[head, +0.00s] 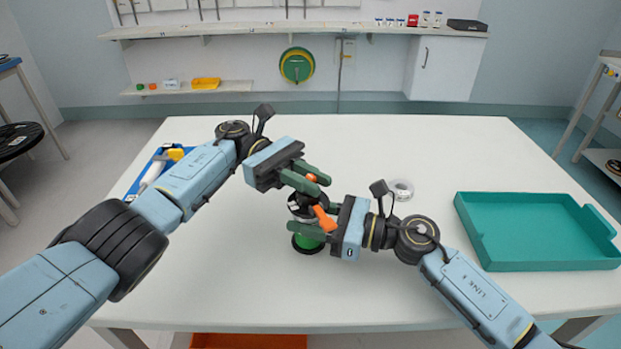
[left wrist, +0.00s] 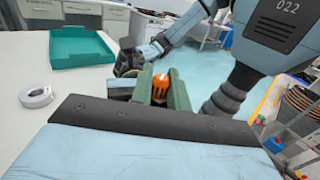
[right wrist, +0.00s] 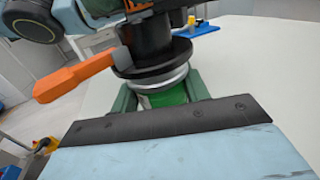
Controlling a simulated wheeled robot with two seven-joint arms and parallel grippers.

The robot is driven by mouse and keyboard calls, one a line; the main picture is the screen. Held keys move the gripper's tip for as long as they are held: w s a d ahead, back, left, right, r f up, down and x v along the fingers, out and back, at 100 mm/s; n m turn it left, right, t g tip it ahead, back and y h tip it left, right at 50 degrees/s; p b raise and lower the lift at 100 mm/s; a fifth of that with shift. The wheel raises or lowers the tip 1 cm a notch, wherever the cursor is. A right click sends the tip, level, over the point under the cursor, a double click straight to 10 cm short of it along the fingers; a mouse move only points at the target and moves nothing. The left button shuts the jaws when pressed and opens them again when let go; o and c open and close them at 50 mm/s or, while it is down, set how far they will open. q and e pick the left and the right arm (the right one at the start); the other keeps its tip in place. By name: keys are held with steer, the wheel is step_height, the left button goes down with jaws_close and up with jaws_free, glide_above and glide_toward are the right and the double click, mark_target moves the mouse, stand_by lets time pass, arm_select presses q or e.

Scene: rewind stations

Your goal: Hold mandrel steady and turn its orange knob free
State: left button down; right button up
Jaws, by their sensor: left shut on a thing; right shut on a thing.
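The mandrel (head: 300,208) stands upright near the middle of the white table, with a black body and a green lower part (head: 308,242). An orange lever (head: 325,218) sticks out from its side, also plain in the right wrist view (right wrist: 75,77). My right gripper (head: 312,220) is shut around the mandrel's lower body, below the silver ring (right wrist: 155,80). The fingers partly hide the mandrel.
A teal tray (head: 540,266) lies empty at the right of the table (head: 430,160). A white tape roll (head: 401,189) lies behind my right wrist. A blue tray (head: 138,183) with a yellow-and-white item is at the left, partly behind my left arm. The table's back is clear.

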mark_target(310, 176)
arm_select(q)
steer(key=shift+f, duration=0.1)
stand_by(0.4)
steer(key=c, duration=1.4)
jaws_free()
step_height(310, 176, up, 10)
steer(key=shift+r, duration=0.1)
steer(key=shift+o, duration=0.3)
